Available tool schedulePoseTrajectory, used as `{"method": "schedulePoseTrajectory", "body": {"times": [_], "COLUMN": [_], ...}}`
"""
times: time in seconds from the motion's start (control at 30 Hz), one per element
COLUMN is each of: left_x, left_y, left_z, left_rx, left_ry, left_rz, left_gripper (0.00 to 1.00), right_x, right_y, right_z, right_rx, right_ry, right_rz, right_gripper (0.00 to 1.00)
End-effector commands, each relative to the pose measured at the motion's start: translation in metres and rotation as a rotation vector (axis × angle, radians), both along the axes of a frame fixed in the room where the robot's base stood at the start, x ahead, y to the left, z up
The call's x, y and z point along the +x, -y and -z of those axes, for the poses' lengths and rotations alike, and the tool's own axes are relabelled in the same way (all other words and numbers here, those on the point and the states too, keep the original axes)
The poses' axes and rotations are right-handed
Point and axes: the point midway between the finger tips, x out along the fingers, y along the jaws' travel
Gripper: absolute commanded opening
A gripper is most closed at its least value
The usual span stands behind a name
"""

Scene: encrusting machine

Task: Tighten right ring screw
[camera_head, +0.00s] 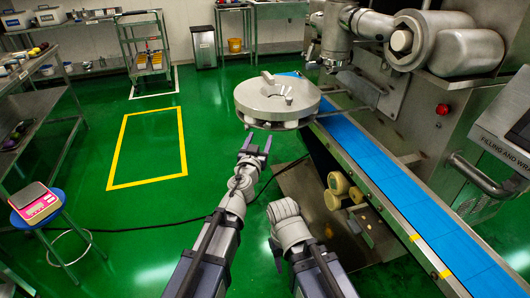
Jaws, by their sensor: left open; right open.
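The encrusting machine (460,60) stands at the right, with a metal outlet assembly (336,40) over the blue conveyor belt (385,180). Small metal parts show around the lower end of this assembly, but I cannot single out the right ring screw among them. My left gripper (257,144) is open and empty, its fingers pointing up, just below the round metal turntable (262,96). My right gripper (277,257) is lower, over the floor left of the conveyor's base. Its fingers point down, and nothing shows in them. Both grippers are well apart from the outlet assembly.
The turntable juts out left of the conveyor. Yellow-white rollers (338,184) sit below the belt's near side. A blue stool (40,210) with a pink scale stands far left. A black cable crosses the green floor, and the yellow-marked rectangle (147,148) is clear.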

Motion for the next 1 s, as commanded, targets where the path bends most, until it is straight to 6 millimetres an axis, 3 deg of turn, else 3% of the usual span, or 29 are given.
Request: {"method": "schedulePoseTrajectory", "body": {"times": [0.07,0.43,0.83,1.0], "left_x": [0.002,0.01,0.066,0.079], "left_y": [0.003,0.006,0.017,0.02], "left_z": [0.007,0.006,0.006,0.006], "left_rx": [0.0,0.001,0.0,0.001], "left_ry": [0.003,0.005,0.004,0.004], "left_rz": [0.016,0.025,0.025,0.025], "left_gripper": [0.63,0.63,0.63,0.63], "right_x": [0.0,0.0,0.0,0.0], "right_y": [0.0,0.0,0.0,0.0], "right_z": [0.008,0.007,0.007,0.007], "right_rx": [0.0,0.0,0.0,0.0], "right_ry": [0.0,0.0,0.0,0.0], "right_rz": [0.0,0.0,0.0,0.0], "right_gripper": [0.5,0.5,0.5,0.5]}}
